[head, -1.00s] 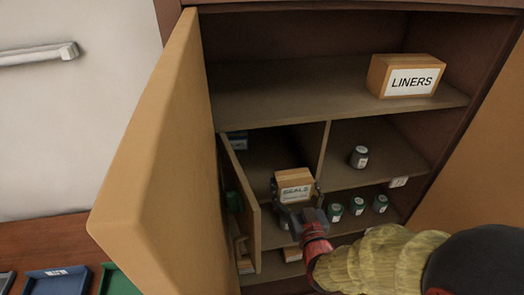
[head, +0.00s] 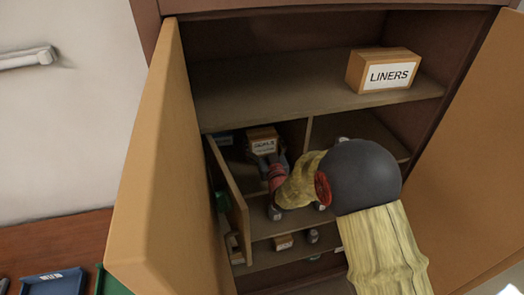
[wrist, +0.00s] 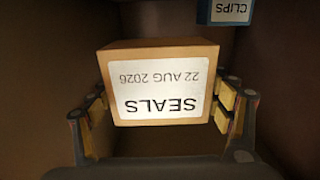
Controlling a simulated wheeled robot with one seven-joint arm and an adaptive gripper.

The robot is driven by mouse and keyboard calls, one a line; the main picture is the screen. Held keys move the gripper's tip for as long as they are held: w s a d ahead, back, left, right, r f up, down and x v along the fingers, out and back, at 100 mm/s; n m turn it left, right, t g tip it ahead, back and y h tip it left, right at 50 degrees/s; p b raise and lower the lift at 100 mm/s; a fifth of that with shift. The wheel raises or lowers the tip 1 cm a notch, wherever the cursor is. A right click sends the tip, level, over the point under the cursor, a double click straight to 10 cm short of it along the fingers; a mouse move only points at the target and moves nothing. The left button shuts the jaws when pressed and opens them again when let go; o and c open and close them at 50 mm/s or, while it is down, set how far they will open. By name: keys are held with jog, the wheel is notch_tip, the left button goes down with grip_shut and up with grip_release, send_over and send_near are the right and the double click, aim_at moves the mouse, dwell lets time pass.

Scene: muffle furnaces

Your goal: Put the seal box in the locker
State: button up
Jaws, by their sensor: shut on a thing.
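The seal box (head: 263,134) is a small tan box with a white SEALS label. My gripper (head: 274,162) is shut on it and holds it inside the open locker (head: 240,90), in the left compartment of the middle level. In the wrist view the seal box (wrist: 158,65) sits between the two fingers of my gripper (wrist: 163,112), its label upside down, dated 22 AUG 2026. My arm hides part of the compartments to the right. I cannot tell whether the box touches the shelf.
A LINERS box (head: 383,71) stands on the upper shelf at right. A blue CLIPS box (wrist: 226,11) is at the wrist view's top right. The small inner door (head: 229,200) stands open just left of my gripper. The large left door (head: 150,170) is open.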

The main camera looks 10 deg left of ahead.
aim_at(262, 153)
notch_tip(262, 153, down, 6)
jog(key=shift+r+p, duration=0.1)
jog(key=shift+p, duration=0.6)
jog(key=shift+f, duration=0.4)
jog(key=o, duration=1.3)
jog(key=shift+r, duration=0.15)
jog(key=b+v, duration=0.2)
jog(key=v, duration=1)
